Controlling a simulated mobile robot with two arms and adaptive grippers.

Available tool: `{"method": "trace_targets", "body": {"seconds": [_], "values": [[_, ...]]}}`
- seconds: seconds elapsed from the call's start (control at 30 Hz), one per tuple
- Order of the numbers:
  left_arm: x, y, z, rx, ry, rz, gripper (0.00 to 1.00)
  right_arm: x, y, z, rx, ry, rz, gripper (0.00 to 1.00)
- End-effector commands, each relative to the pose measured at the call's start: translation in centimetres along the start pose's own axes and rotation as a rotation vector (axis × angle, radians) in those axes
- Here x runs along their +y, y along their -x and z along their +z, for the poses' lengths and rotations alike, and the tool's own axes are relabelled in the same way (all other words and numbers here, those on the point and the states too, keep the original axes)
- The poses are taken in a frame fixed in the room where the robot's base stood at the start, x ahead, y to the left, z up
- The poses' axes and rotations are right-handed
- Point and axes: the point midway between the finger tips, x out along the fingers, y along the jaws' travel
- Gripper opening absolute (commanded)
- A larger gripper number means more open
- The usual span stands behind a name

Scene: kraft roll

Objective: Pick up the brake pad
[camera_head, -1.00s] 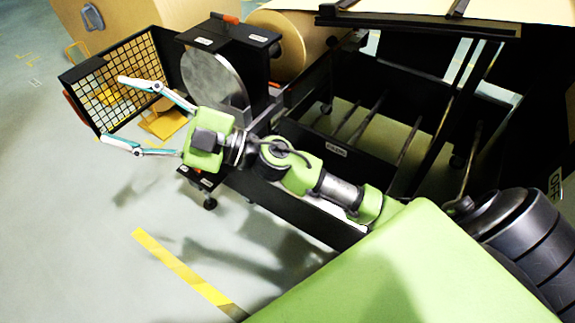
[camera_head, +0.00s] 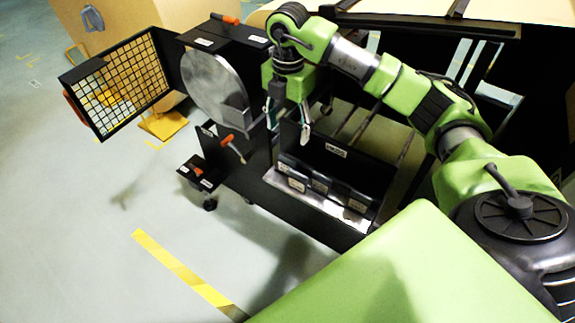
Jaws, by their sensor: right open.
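My right gripper (camera_head: 288,127) points down with its fingers apart and nothing between them. It is in front of the steel disc's right side, above the back left end of a black bin. The black bin (camera_head: 377,176) has a labelled inner wall and a row of small dark compartments or blocks (camera_head: 320,186) with pale labels along its front. I cannot tell for certain which thing is the brake pad; one may be among these small dark pieces. My left gripper is not in view.
A black machine with a steel disc (camera_head: 214,82) and an orange-handled lever (camera_head: 228,141) stands left of the bin. A tilted grid panel (camera_head: 122,80) is farther left. A dark frame with rails is behind the bin.

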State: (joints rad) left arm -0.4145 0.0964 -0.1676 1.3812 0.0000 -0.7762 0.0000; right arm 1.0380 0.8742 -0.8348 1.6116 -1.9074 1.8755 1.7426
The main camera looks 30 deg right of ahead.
Motion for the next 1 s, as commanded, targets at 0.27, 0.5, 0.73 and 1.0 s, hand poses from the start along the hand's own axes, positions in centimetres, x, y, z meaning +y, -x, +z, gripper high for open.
{"method": "trace_targets", "body": {"seconds": [0.27, 0.5, 0.73, 1.0], "values": [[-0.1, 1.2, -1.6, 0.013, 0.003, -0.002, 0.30, -0.2, -5.5, 0.0, 0.000, -0.001, -0.008, 0.58], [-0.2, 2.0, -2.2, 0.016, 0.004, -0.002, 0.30, -0.1, -8.0, -0.1, -0.001, 0.001, -0.005, 0.58], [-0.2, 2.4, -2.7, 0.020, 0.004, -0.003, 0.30, -0.3, -9.8, -0.3, 0.002, 0.001, -0.007, 0.58], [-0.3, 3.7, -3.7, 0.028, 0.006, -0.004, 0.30, -0.3, -13.3, -0.3, 0.001, 0.000, -0.005, 0.58]]}}
